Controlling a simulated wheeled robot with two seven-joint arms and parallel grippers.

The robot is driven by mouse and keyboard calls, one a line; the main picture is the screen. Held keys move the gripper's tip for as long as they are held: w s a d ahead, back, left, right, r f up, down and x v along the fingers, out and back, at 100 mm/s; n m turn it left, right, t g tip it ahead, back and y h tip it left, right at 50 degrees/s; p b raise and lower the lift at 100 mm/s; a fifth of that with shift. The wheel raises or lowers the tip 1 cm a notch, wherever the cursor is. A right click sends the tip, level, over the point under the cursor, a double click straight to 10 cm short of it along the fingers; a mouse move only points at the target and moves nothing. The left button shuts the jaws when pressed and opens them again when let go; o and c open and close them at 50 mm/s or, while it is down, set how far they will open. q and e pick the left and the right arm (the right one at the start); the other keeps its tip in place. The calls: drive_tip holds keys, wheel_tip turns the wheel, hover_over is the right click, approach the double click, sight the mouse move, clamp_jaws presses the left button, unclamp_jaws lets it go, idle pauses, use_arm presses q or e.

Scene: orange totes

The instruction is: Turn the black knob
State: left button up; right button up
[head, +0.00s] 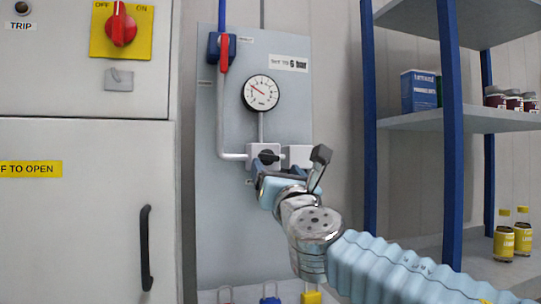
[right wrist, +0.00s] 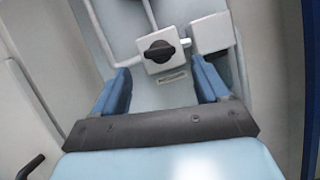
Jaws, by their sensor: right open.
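The black knob (head: 267,157) is on the front of a pale grey valve block (head: 253,150) on the wall panel, below a round gauge (head: 261,93). In the right wrist view the knob (right wrist: 159,51) lies beyond the fingertips, between their lines, with its bar nearly level. My right gripper (head: 266,178) is just below and in front of the knob. Its blue fingers (right wrist: 162,75) are open and empty, apart from the knob as far as I can tell. My left gripper is out of view.
A red-handled valve (head: 224,55) sits above left on the panel, with pipes beside it. A grey cabinet (head: 80,210) with a red switch (head: 121,27) and black handle (head: 146,248) stands left. A blue-post shelf (head: 455,120) with boxes and bottles stands right.

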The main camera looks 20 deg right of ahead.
sight(270, 160)
drive_tip(key=p+x, duration=0.1)
drive_tip(key=x, duration=0.4)
drive_tip(key=shift+w+r, duration=0.15)
drive_tip(key=shift+w, duration=0.25)
drive_tip(key=c, duration=1.1)
drive_tip(key=shift+o, duration=0.2)
